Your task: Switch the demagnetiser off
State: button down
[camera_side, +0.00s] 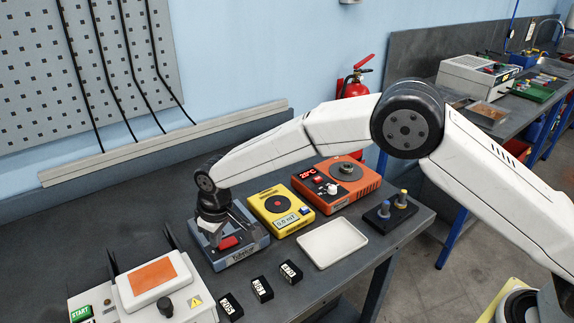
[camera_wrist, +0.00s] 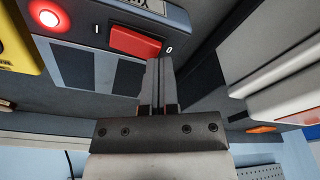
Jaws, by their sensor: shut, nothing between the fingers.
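The demagnetiser is a blue-grey box (camera_side: 258,240) with a red rocker switch (camera_side: 228,242) on top, below my wrist in the side view. In the wrist view the red rocker (camera_wrist: 135,41) lies between the marks I and 0. A round red lamp (camera_wrist: 47,17) beside it glows. I cannot tell which side of the rocker is pressed down. My gripper (camera_wrist: 160,62) is shut and empty, its fingertips close to the 0 end of the rocker. Whether they touch it I cannot tell. In the side view my gripper (camera_side: 214,238) partly covers the box.
A yellow device (camera_side: 281,209) and an orange hotplate (camera_side: 338,185) stand to the right. A white tray (camera_side: 333,243), black number blocks (camera_side: 262,289) and a black holder with knobs (camera_side: 390,216) lie in front. A white machine with an orange panel (camera_side: 152,277) stands at left.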

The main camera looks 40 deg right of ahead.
jog(key=shift+f, duration=0.35)
dwell(0.3)
jog(key=shift+r, duration=3.05)
jog(key=shift+s+d+r, duration=0.1)
jog(key=shift+d, duration=0.5)
jog(key=s+d+r+m, duration=0.1)
jog(key=s+d+m, duration=0.1)
jog(key=s+d, duration=0.8)
jog(key=s+d+r+m, duration=0.1)
jog(key=s+d+m, duration=0.3)
jog(key=d, duration=0.9)
jog(key=s+d+f+t, duration=0.1)
jog(key=s+d, duration=0.3)
jog(key=s, duration=0.6)
jog(key=shift+s+d+f+h, duration=0.15)
jog(key=shift+d+h, duration=0.15)
jog(key=shift+h, duration=0.1)
